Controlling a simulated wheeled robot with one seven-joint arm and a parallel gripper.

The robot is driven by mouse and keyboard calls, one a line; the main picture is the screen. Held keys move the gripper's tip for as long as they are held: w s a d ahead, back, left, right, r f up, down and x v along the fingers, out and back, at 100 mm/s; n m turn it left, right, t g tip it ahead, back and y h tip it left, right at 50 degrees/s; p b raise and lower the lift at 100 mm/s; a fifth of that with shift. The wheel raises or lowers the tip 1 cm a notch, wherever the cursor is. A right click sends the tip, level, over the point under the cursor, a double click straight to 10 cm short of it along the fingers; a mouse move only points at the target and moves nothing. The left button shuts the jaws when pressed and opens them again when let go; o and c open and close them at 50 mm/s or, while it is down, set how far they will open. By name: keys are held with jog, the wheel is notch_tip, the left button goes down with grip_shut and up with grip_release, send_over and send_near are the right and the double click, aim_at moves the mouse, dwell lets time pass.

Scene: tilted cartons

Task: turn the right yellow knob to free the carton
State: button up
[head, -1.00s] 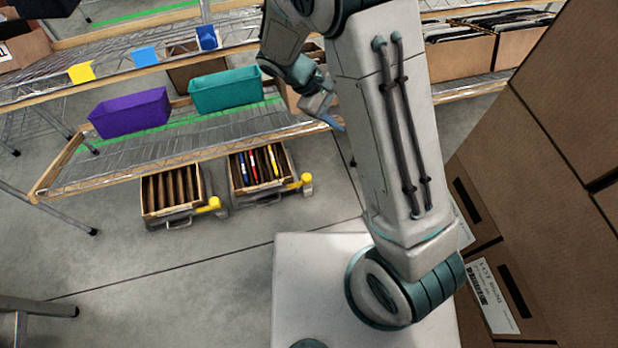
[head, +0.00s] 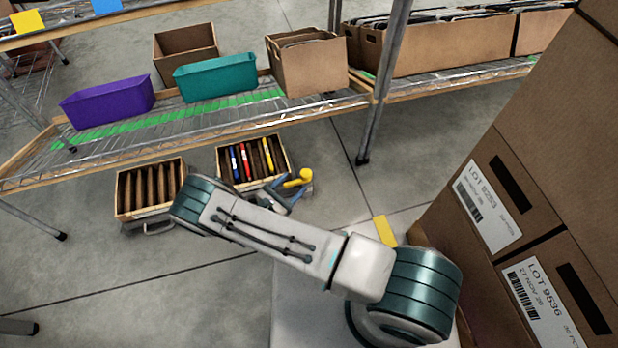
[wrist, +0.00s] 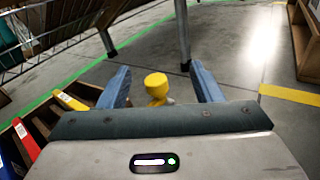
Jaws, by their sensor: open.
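The right yellow knob (head: 297,180) sits at the right front corner of the right carton (head: 288,158), an open brown box holding red, blue and yellow files. The carton's files (wrist: 70,100) show at the left there. The left carton (head: 140,211) stands beside it; its knob is hidden behind my arm.
A wire shelf (head: 330,106) above the cartons holds a purple bin (head: 107,102), a teal bin (head: 215,77) and brown boxes (head: 306,65). A shelf post (head: 383,90) stands behind the knob, to its right. Stacked labelled boxes (head: 530,185) fill the right side. The floor between is clear.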

aim_at(309, 170)
notch_tip(309, 170, down, 7)
jog(key=s+n+t+y+b, duration=0.1)
jog(key=n+t+y+b, duration=0.1)
jog(key=n, duration=0.1)
jog(key=b+x, duration=0.1)
jog(key=x, duration=0.3)
jog(key=b+x, duration=0.1)
jog(key=x, duration=0.3)
jog(key=a+b+x, duration=0.1)
jog(key=b+x, duration=0.1)
jog(key=x, duration=0.2)
jog(key=shift+w+d+f, duration=0.1)
jog(key=shift+w+d, duration=0.15)
jog(key=shift+w, duration=0.35)
jog(key=shift+n+y, duration=0.3)
jog(key=shift+y, duration=0.1)
grip_shut()
